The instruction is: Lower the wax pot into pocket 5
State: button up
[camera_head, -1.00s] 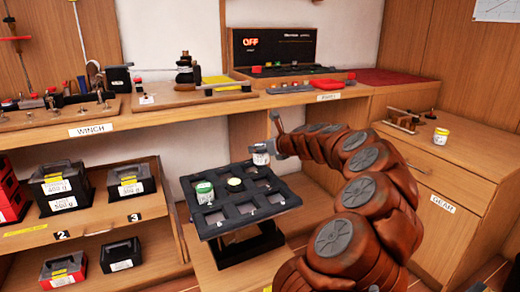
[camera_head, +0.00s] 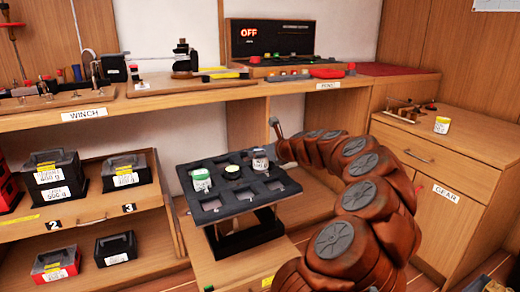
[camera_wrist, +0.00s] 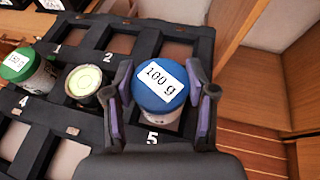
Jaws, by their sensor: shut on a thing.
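A pot with a blue lid marked "100 g" (camera_wrist: 158,80) is between the two fingers of my gripper (camera_wrist: 165,92), which is shut on it. The word wax cannot be read on it. In the head view the pot (camera_head: 261,164) looks upright, low at the right back part of the dark pocket tray (camera_head: 228,217). In the wrist view the tray's number 5 (camera_wrist: 151,138) shows just below the pot. The pot and fingers hide the pocket beneath, so I cannot tell whether the pot touches its floor.
A green-lidded pot (camera_head: 201,181) and a pale-lidded pot (camera_head: 232,172) stand in the tray left of the held pot. The front pockets look empty. A yellow-lidded pot (camera_head: 442,125) stands on the cabinet at right.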

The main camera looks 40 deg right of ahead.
jog(key=shift+s+f, duration=0.1)
jog(key=shift+f, duration=0.9)
dwell(0.5)
jog(key=o, duration=1.3)
jog(key=shift+v, duration=6)
